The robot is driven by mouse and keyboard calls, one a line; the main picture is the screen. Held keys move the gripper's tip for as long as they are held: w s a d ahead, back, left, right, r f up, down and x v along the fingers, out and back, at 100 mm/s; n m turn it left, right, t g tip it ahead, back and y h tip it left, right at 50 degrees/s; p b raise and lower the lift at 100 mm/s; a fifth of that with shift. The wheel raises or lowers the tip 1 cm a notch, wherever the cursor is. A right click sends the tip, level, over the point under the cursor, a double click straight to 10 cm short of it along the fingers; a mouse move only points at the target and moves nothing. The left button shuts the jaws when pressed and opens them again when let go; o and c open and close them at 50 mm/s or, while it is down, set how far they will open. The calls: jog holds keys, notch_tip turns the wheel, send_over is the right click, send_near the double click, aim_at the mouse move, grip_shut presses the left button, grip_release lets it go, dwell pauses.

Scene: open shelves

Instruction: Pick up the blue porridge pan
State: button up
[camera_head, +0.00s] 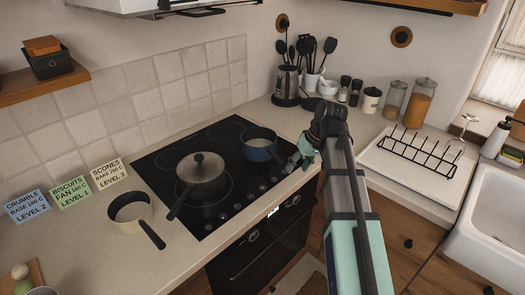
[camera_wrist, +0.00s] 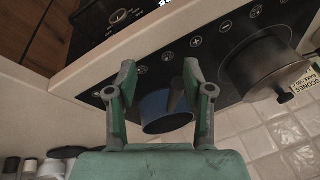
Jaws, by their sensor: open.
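The blue pan (camera_head: 259,150) sits on the black hob at its right side, with a pale inside. My gripper (camera_head: 299,157) is at the hob's right edge, just right of the pan. In the wrist view, my gripper (camera_wrist: 158,72) is open, with one finger on each side of the blue pan (camera_wrist: 155,106). The pan's dark handle (camera_wrist: 176,90) points up between the fingers, closer to the right finger. I cannot tell whether it touches that finger. The pan's lower part is partly hidden by my gripper.
A lidded grey pot (camera_head: 202,172) stands on the hob (camera_head: 225,200) left of the blue pan. A cream pan (camera_head: 131,212) is on the counter at left. A kettle (camera_head: 286,85), utensils and jars stand behind. A dish rack (camera_head: 420,148) is to the right.

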aim_at(279, 158)
notch_tip(279, 158, up, 12)
jog(key=w+t, duration=0.1)
jog(key=t, duration=0.1)
jog(key=shift+m, duration=0.3)
jog(key=shift+w+a+p+x, duration=0.15)
jog(key=shift+p+x, duration=1.3)
jog(key=shift+x, duration=2.8)
jog(key=shift+w+a+p+x, duration=0.1)
jog(key=shift+p+x, duration=1.3)
jog(key=shift+x, duration=2.9)
jog(key=shift+r, duration=0.15)
jog(key=shift+c, duration=0.4)
grip_shut()
